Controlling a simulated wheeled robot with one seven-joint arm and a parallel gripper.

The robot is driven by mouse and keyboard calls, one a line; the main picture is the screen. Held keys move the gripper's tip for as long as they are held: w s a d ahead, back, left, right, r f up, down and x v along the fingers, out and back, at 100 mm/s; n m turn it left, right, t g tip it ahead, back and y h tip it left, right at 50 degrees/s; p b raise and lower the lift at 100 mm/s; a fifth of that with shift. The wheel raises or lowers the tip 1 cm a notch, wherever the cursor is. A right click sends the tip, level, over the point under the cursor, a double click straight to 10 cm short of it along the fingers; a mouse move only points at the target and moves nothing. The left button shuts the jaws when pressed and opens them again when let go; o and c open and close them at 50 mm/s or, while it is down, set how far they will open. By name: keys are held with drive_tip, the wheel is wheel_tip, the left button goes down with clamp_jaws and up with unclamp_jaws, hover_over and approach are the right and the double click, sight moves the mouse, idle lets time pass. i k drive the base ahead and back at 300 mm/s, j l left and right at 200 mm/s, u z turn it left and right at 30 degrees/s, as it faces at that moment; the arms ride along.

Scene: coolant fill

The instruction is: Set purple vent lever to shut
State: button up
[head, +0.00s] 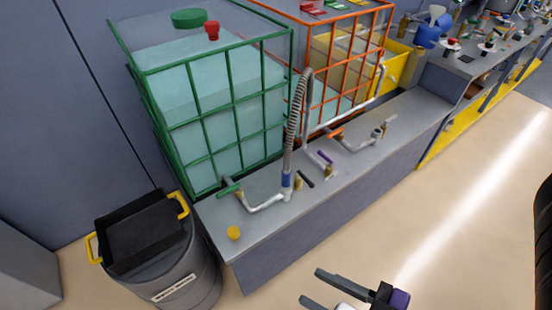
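The purple vent lever (325,157) is a small bar on the pipework on top of the grey bench, in front of the orange-caged tank. It slants down to the right above a small brass fitting (328,171). Its exact set position is too small to tell. My gripper (311,286) is at the bottom of the head view, over the floor in front of the bench. Its two grey fingers are apart with nothing between them. It is well away from the lever, and its lower part is cut off by the picture's edge.
A black lever (305,177), green handle (229,189) and orange handle (336,134) sit on nearby pipes. An upright ribbed hose (296,110) rises left of the purple lever. A yellow cap (233,233) lies on the bench (262,225). A grey drum (185,270) stands left. Floor in front is clear.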

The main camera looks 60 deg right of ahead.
sight(330, 164)
drive_tip(key=z, duration=1.25)
drive_tip(key=i+z, duration=0.1)
drive_tip(key=z, duration=0.15)
drive_tip(key=i+z, duration=0.1)
drive_tip(key=z, duration=0.2)
